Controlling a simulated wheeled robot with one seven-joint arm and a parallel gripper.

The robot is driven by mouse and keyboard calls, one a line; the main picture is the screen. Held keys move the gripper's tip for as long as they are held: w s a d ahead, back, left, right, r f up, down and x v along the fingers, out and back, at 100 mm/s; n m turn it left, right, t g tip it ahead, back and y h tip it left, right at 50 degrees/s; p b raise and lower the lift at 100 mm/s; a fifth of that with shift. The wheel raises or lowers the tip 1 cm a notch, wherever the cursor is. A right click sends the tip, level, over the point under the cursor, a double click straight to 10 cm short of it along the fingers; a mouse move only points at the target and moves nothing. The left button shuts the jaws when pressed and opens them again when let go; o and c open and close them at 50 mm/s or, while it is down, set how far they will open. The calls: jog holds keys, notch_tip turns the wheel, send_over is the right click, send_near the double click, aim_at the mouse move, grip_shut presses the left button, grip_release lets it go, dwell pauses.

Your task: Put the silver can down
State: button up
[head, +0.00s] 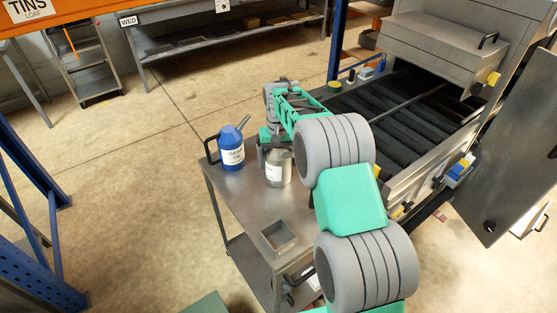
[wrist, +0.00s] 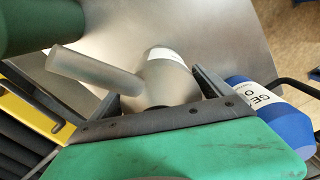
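The silver can (head: 279,170) is upright at the steel cart top (head: 246,203), with a white label on its side. I cannot tell whether its base touches the cart. My gripper (head: 264,146) is at the can's upper part, partly hidden by the can and my arm. In the wrist view the silver can (wrist: 168,80) lies between the fingers of my gripper (wrist: 165,92), its spout pointing left. The fingers look closed against its sides.
A blue gear oil can (head: 231,150) stands on the cart just left of the silver can; it also shows in the wrist view (wrist: 277,120). A small open metal box (head: 279,236) sits near the cart's front. A roller conveyor machine (head: 410,110) stands right. The cart's middle is clear.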

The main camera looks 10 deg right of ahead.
jog(key=shift+o, duration=0.8)
jog(key=shift+r, duration=0.1)
jog(key=shift+w+r, duration=0.1)
jog(key=shift+r, duration=0.15)
notch_tip(320, 180, up, 12)
jog(key=shift+f+b, duration=0.2)
jog(key=shift+b, duration=0.2)
jog(key=s+r+t, duration=0.1)
jog(key=s+r, duration=0.1)
jog(key=s, duration=0.8)
jog(key=s+r+t, duration=0.1)
jog(key=s+r, duration=0.1)
jog(key=s, duration=0.8)
jog(key=s+f+n+t, duration=0.1)
jog(key=s+f, duration=0.5)
jog(key=s, duration=0.3)
jog(key=shift+s+a, duration=0.1)
jog(key=shift+c, duration=0.2)
